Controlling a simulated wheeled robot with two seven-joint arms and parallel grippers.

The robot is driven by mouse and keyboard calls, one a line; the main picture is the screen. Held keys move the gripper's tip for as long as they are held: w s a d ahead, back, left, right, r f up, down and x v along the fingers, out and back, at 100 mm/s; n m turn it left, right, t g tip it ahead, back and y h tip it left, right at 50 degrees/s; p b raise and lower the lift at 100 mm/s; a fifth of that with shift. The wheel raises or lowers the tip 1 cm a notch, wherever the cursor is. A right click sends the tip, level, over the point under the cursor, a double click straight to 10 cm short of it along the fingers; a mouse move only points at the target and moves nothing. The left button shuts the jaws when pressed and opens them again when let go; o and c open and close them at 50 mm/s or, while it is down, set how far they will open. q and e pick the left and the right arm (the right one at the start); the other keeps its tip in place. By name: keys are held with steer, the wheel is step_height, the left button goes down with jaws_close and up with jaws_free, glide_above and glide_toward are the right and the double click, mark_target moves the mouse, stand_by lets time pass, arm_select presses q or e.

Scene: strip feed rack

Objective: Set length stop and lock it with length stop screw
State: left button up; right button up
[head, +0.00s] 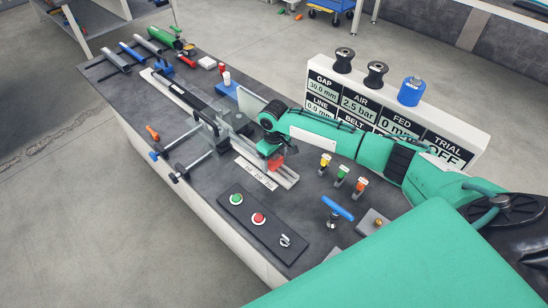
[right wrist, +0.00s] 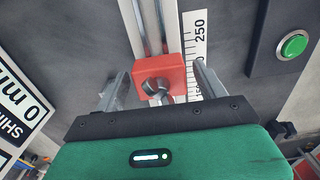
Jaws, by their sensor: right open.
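The length stop is a red block (head: 276,161) on a metal rail beside a white scale strip. In the right wrist view the red block (right wrist: 152,68) sits across the rail, near the scale (right wrist: 198,45) with its 250 mark. The length stop screw (right wrist: 157,90) is a grey knob on the block's near face. My right gripper (right wrist: 161,70) is open, with one finger on each side of the block and visible gaps between. In the head view the right gripper (head: 270,150) is over the block and partly hides it. My left gripper is not in view.
A control box with a green button (head: 236,199) and a red button (head: 258,218) lies nearer the front edge. A display panel (head: 390,110) stands behind. Two clamp-like handles (head: 190,165) project at the left.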

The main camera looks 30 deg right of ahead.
steer(key=c, duration=1.4)
steer(key=w, duration=0.2)
steer(key=w+a, duration=0.1)
steer(key=w+a+b, duration=0.1)
steer(key=w, duration=0.1)
steer(key=shift+w, duration=0.35)
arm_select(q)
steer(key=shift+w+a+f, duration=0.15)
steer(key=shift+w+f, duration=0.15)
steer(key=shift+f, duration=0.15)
arm_select(e)
steer(key=o, duration=1.4)
steer(key=shift+r, duration=0.15)
